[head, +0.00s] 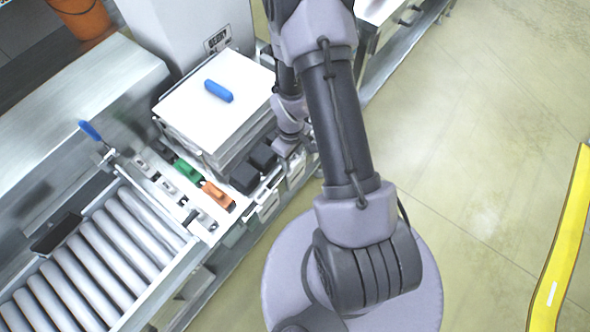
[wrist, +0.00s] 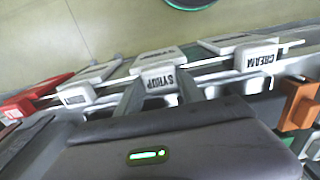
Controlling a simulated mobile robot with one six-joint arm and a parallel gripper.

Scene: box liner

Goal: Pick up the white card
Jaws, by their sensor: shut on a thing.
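A white card marked SYRUP (wrist: 165,78) is between the two grey fingers of my gripper (wrist: 160,92) in the wrist view. The fingers are shut on it. It still appears level with the metal rail, and I cannot tell whether it is clear of it. More white cards stand along the rail on both sides, one marked CREAM (wrist: 270,58) at the right and one (wrist: 75,95) at the left. In the head view my wrist (head: 290,143) is beside the bench edge, and the gripper's fingers are hidden.
A white-topped stack (head: 205,115) with a blue handle (head: 218,91) stands left of my arm. Green (head: 187,171) and orange (head: 217,195) blocks and black boxes (head: 245,177) are close by. A roller conveyor (head: 100,260) fills the lower left.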

